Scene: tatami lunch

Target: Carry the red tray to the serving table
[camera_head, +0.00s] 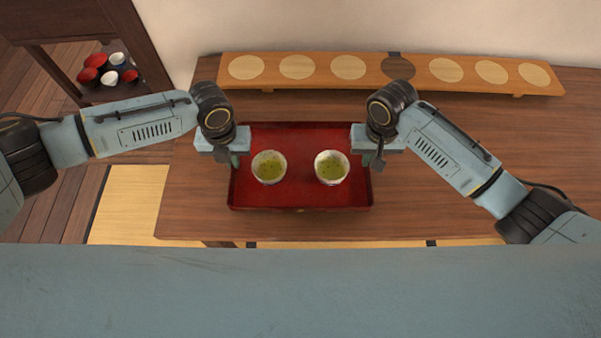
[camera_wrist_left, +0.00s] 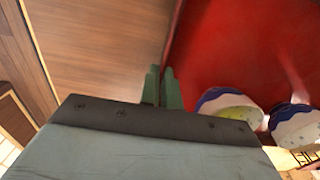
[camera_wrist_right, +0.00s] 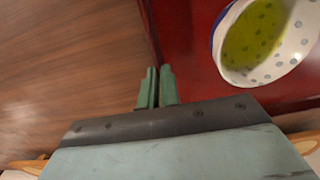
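The red tray (camera_head: 300,197) is level over the wooden table (camera_head: 450,190) in the head view. I cannot tell whether it rests on the table or is just above it. Two bowls of green tea stand upright on it, a left bowl (camera_head: 269,168) and a right bowl (camera_head: 332,168). My left gripper (camera_head: 234,160) is at the tray's left side; in the left wrist view its fingers (camera_wrist_left: 162,88) are close together around the rim. My right gripper (camera_head: 370,160) is at the tray's right side; in the right wrist view its fingers (camera_wrist_right: 157,88) are closed around that rim.
A long wooden board (camera_head: 322,68) with several pale round spots and one dark one stands along the table's back. A dark shelf (camera_head: 62,70) at the upper left holds several red, white and dark bowls (camera_head: 107,70). The table's right part is clear.

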